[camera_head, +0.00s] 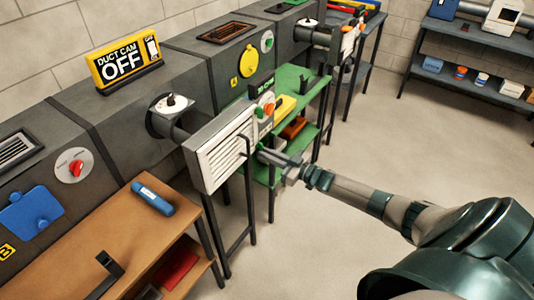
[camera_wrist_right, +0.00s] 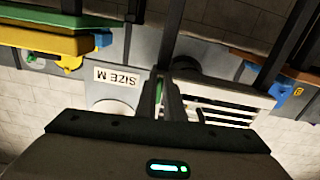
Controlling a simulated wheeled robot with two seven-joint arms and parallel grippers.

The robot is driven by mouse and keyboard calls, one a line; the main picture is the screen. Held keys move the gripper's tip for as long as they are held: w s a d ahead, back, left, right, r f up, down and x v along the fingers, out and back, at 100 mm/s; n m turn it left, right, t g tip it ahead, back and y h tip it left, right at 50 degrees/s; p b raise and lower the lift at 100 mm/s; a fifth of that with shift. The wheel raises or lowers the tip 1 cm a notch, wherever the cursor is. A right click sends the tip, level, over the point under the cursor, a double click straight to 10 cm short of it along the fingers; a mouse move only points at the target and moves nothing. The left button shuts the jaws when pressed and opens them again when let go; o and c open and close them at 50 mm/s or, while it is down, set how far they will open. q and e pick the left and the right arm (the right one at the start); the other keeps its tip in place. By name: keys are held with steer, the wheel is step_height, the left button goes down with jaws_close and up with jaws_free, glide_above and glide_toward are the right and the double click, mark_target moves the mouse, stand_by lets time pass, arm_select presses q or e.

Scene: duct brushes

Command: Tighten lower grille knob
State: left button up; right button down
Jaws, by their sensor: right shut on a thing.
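The grille box (camera_head: 220,158) is a pale box with white louvers on a dark stand, at the middle of the head view. Its louvers also show in the right wrist view (camera_wrist_right: 232,112). My left gripper is out of view.
A "SIZE M" label (camera_wrist_right: 118,77) is beside the fingers. A green shelf (camera_head: 290,82) stands close behind the gripper. A wooden bench (camera_head: 115,222) with a blue cylinder (camera_head: 153,201) is at left. A duct with a "DUCT CAM OFF" sign (camera_head: 124,63) runs behind. Floor at right is clear.

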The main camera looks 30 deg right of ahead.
stand_by(0.4)
steer(key=c, duration=1.9)
jaws_free()
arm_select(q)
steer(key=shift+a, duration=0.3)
arm_select(e)
steer(key=shift+o, duration=0.2)
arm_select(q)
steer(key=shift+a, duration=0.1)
arm_select(e)
steer(key=shift+s, duration=0.1)
